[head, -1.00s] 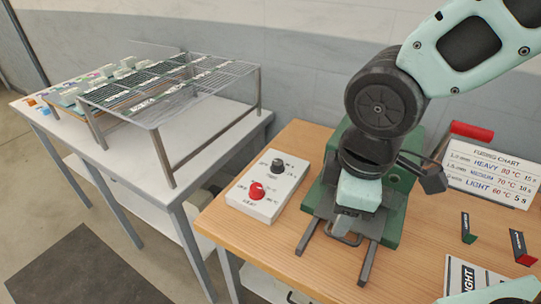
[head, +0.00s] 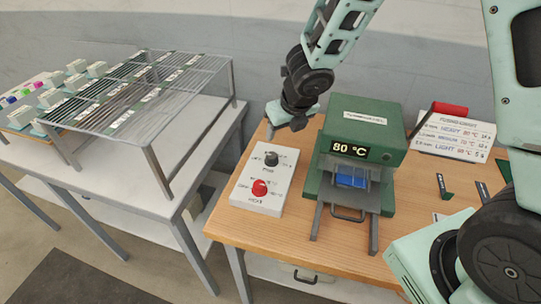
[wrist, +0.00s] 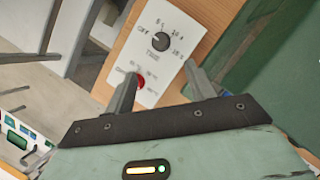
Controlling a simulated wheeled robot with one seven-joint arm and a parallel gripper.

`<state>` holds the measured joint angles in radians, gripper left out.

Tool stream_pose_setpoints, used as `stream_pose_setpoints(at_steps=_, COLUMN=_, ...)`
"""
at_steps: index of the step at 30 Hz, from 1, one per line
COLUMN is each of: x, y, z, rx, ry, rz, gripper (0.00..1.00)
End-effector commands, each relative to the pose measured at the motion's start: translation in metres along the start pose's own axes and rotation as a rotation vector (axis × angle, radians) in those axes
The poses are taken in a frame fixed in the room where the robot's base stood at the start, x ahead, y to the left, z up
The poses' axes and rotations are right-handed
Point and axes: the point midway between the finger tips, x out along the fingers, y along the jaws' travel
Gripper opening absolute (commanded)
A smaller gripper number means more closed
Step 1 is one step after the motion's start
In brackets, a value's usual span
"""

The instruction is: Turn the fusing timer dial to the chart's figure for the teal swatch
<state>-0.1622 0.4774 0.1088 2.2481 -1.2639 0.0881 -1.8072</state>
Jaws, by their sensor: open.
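The white control box (head: 262,180) stands on the wooden bench left of the green press. Its upper black knob is the timer dial (head: 271,159); it also shows in the wrist view (wrist: 160,41), ringed by OFF, 5 s, 10 s and 15 s. I cannot tell its pointer's setting. My gripper (wrist: 160,85) is open and empty, its fingers apart below the dial in the wrist view, not around it. In the head view my wrist hangs above and behind the box. The fusing chart (head: 456,132) lists heavy, medium and light rows; the figures are small. I cannot identify the teal swatch.
The red heat knob (head: 260,188) sits below the timer dial. The press (head: 364,135) reads 80 °C, with a blue piece (head: 350,180) inside. A wire rack (head: 140,85) stands on the left table.

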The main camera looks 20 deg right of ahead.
Motion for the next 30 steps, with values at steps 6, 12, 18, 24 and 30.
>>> stream_pose_setpoints(at_steps=6, x=0.053, y=0.001, z=-0.003, rx=0.001, ry=0.002, rz=-0.001, gripper=0.55)
stream_pose_setpoints(at_steps=12, x=0.094, y=0.001, z=-0.003, rx=0.001, ry=0.002, rz=-0.002, gripper=0.55)
stream_pose_setpoints(at_steps=18, x=0.126, y=0.001, z=-0.002, rx=0.002, ry=0.002, rz=-0.002, gripper=0.55)
stream_pose_setpoints(at_steps=24, x=0.142, y=0.000, z=-0.001, rx=0.002, ry=0.000, rz=-0.002, gripper=0.55)
stream_pose_setpoints(at_steps=30, x=0.145, y=0.000, z=0.000, rx=0.004, ry=0.000, rz=-0.001, gripper=0.55)
